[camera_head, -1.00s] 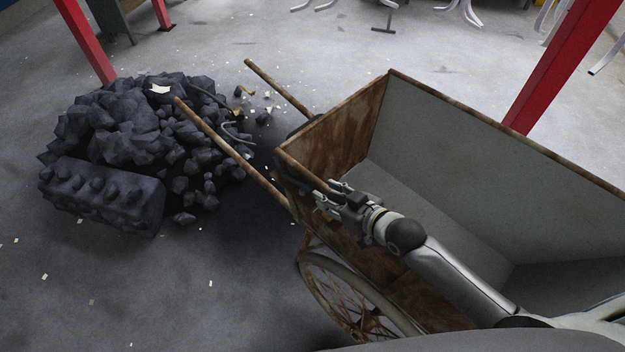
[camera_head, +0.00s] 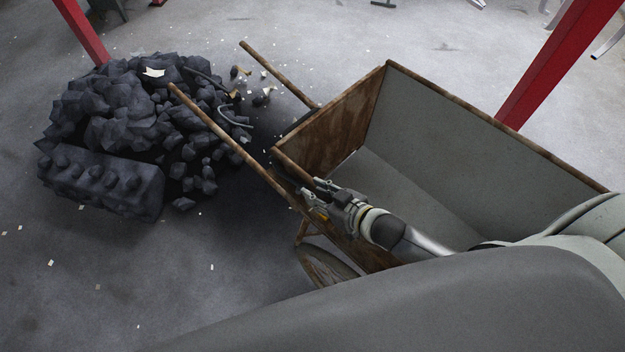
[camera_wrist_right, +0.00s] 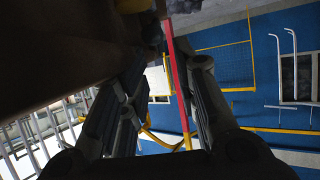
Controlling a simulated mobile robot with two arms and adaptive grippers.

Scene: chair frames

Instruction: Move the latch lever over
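The rusty cart (camera_head: 480,130) stands at centre right with its grey inside showing. My right gripper (camera_head: 318,198) is beside the cart's near left corner, by the rusty end panel and the handle. Its two fingers are apart in the right wrist view (camera_wrist_right: 165,75), with no thing clearly held between them. A small dark part (camera_wrist_right: 152,32) shows beyond the fingertips there, beside the dark brown cart side. I cannot tell whether it is the latch lever. In the head view, the gripper and the cart edge hide the details at this corner. My left gripper is not in view.
Two rusty cart handles (camera_head: 225,137) reach left towards a heap of dark rubble (camera_head: 130,115) and a dark block (camera_head: 100,185). A spoked wheel (camera_head: 325,268) is under the cart. A red post (camera_head: 550,65) stands behind. Floor at lower left is mostly clear.

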